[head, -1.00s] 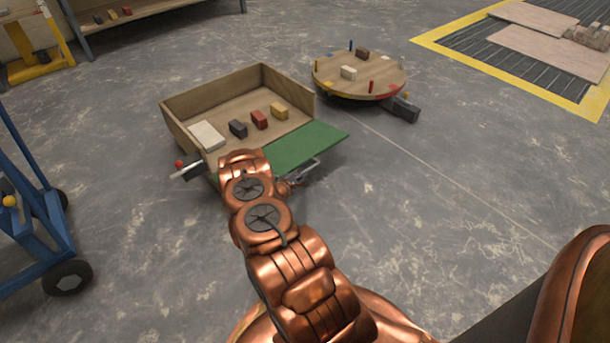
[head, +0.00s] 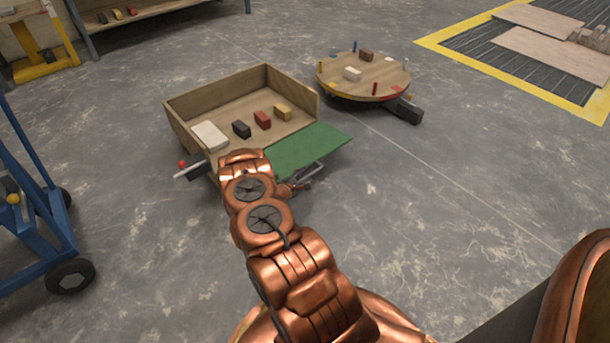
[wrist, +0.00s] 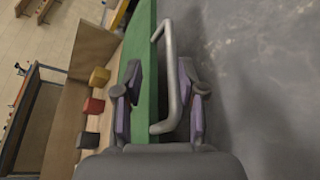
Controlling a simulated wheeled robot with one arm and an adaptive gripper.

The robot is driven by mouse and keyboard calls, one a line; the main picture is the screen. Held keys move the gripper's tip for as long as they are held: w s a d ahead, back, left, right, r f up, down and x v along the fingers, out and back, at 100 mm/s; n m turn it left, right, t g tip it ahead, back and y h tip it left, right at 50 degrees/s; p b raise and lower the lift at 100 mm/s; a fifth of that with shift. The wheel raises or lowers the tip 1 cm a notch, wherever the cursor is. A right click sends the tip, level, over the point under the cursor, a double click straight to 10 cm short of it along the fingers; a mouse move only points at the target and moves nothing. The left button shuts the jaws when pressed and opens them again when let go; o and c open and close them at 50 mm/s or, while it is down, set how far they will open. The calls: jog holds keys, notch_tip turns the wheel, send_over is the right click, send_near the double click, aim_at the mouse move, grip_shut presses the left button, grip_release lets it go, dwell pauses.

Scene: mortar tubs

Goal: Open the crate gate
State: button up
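The wooden crate (head: 178,122) stands on the floor ahead of my arm, and its edge shows in the wrist view (wrist: 95,45). Its green gate (head: 312,147) is folded down and reaches out from the crate's open front. The gate's grey bar handle (head: 318,172) is at its outer edge. In the wrist view my gripper (wrist: 158,100) is open, with the green gate (wrist: 147,60) and the handle (wrist: 174,75) between its fingers. The left finger overlaps the green panel and the right finger is beside the bar, apparently apart from it. The head view mostly hides my gripper behind my arm.
Inside the crate are a white block (head: 209,135), a black block (head: 241,129), a red block (head: 262,120) and a yellow block (head: 283,112). A red-tipped lever (head: 190,170) juts out left. A round table (head: 340,87) stands behind right; a blue cart (head: 40,220) is left.

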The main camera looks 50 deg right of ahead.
jog(key=v, duration=1)
jog(key=shift+a, duration=0.35)
jog(key=shift+r, duration=0.1)
